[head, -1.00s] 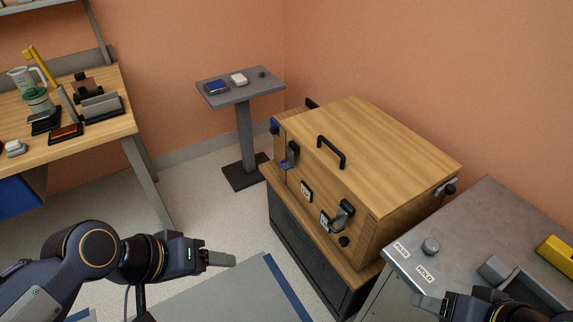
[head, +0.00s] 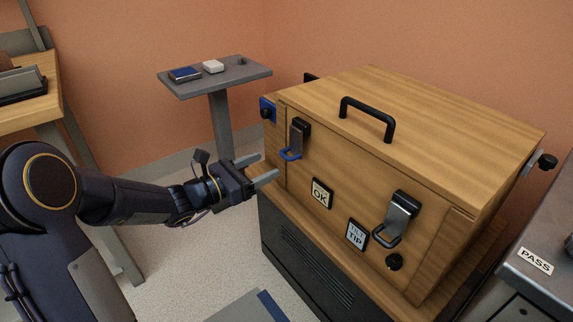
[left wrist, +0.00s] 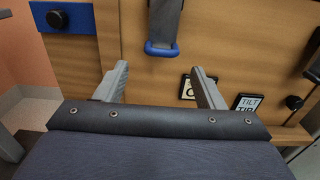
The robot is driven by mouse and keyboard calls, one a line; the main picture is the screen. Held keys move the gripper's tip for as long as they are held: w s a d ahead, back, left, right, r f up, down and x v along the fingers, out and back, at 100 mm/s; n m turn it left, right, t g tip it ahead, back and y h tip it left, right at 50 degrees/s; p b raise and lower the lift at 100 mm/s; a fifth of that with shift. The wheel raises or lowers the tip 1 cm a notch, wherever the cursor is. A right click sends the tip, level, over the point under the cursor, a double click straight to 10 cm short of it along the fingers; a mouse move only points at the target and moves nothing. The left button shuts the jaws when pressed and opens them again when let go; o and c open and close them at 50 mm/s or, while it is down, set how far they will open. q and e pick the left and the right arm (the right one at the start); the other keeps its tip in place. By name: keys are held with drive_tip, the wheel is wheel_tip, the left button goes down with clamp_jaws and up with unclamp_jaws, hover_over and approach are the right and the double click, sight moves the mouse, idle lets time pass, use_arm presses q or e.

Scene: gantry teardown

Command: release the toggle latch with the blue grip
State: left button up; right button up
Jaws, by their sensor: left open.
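The toggle latch with the blue grip (head: 291,154) is on the left part of the wooden case's front. Its dark lever hangs down from a black mount (head: 300,133), with the blue loop at the bottom. My left gripper (head: 271,170) is open and empty, just left of and below the blue grip, apart from it. In the left wrist view the blue grip (left wrist: 161,49) shows beyond and between the two open fingertips (left wrist: 160,70). My right gripper is out of view.
The wooden case (head: 440,130) has a black top handle (head: 367,117) and stands on a dark cabinet (head: 305,275). OK (head: 320,193) and TILT TIP (head: 356,234) labels and a black knob (head: 394,262) are on its front. A grey pedestal table (head: 215,78) stands behind.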

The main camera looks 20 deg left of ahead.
sight(283, 157)
use_arm(q)
drive_tip(key=b+x, duration=0.1)
drive_tip(key=x, duration=0.6)
drive_tip(key=shift+w+d+r+b, duration=0.1)
drive_tip(key=shift+d+r+b, duration=0.1)
drive_tip(key=shift+b, duration=0.15)
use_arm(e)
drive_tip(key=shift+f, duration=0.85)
